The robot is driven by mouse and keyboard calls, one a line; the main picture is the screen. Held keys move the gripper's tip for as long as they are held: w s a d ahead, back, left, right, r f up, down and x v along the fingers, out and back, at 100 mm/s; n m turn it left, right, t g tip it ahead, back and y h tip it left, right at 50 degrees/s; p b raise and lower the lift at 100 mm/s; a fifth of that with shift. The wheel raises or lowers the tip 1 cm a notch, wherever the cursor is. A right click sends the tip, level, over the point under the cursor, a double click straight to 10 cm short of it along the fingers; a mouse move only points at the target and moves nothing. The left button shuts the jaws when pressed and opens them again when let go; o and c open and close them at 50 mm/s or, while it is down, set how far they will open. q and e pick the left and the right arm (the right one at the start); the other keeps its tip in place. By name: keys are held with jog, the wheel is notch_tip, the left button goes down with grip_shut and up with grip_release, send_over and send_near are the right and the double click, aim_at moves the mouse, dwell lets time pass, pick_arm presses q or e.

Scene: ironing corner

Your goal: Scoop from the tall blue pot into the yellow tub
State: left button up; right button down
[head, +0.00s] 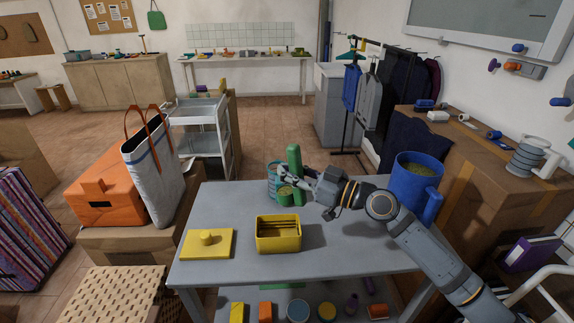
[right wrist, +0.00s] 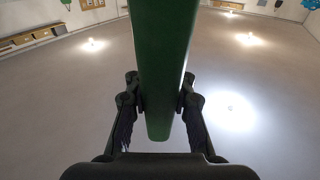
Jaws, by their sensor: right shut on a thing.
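The tall blue pot (head: 405,185), with a side handle, stands at the table's right end and holds greenish-brown contents. The open yellow tub (head: 278,247) sits near the middle of the table; its inside looks brownish. My right gripper (head: 297,178) is shut on a green scoop (head: 294,160), behind the tub and well left of the pot. The right wrist view shows the thick green handle (right wrist: 165,70) between both fingers (right wrist: 160,105). A round green cup-like part shows below the gripper; whether it holds anything is unclear. My left gripper is out of view.
A yellow lid (head: 222,248) with a knob lies left of the tub. A teal ribbed container (head: 272,185) stands at the table's back edge, close behind the scoop. The grey table (head: 345,250) is clear right of the tub. Several items lie on a shelf below.

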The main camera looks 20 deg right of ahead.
aim_at(280, 197)
jog(key=shift+w+d+p, duration=0.1)
jog(key=shift+w+p, duration=0.05)
jog(key=shift+p, duration=0.15)
jog(key=f+p, duration=0.1)
jog(key=f+g+p, duration=0.1)
jog(key=p, duration=0.1)
jog(key=shift+w+a+h, duration=0.2)
jog(key=shift+a+h, duration=0.05)
jog(key=shift+h, duration=0.15)
jog(key=f+p, duration=0.1)
jog(key=f, duration=0.1)
jog(key=w+f+g+h+p, duration=0.1)
jog(key=f+p, duration=0.1)
jog(key=a+f+g+h+p, duration=0.1)
jog(key=f, duration=0.1)
jog(key=shift+w+f+p, duration=0.15)
jog(key=shift+f+p, duration=0.15)
jog(key=shift+f, duration=0.05)
jog(key=shift+f, duration=0.1)
jog(key=shift+f+b, duration=0.25)
jog(key=shift+b, duration=0.35)
jog(key=shift+r, duration=0.1)
